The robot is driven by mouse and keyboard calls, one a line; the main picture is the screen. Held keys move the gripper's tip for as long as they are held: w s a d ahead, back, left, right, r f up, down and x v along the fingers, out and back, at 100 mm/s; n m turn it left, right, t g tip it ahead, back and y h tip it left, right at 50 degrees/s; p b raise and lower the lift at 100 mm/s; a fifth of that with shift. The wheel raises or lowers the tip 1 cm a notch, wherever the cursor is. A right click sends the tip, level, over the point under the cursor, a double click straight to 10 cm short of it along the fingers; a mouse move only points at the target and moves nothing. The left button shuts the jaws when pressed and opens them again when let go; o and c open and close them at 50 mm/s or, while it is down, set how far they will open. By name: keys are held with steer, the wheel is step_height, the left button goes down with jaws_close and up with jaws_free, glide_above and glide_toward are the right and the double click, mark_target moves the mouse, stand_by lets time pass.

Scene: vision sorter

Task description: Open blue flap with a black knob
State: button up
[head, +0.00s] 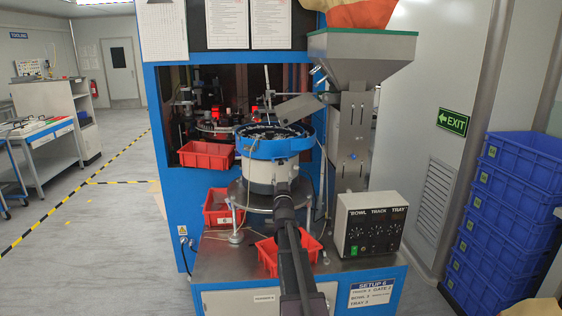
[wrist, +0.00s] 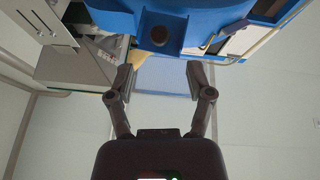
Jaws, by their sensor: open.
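The blue bowl feeder (head: 272,150) stands on the machine's front bench in the head view. In the wrist view its blue body (wrist: 115,18) fills the top edge. A small square blue flap (wrist: 176,48) hangs from it near the top middle. A round knob (wrist: 159,35), brownish to dark in this light, sits on it. My gripper (wrist: 162,74) is open and empty, its two fingers apart below the flap and not touching it.
Red trays sit left of the bowl (head: 206,166), below it (head: 215,220) and on the bench front (head: 266,262). The control box (head: 368,224) stands at the right. A grey hopper (head: 360,48) rises behind it. Blue crates (head: 505,200) are stacked at far right.

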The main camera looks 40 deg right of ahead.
mark_target(281, 161)
steer(key=p+x, duration=0.2)
steer(key=x, duration=0.5)
steer(key=shift+w+d+r, duration=0.1)
steer(key=shift+w+d, duration=0.05)
jaws_close()
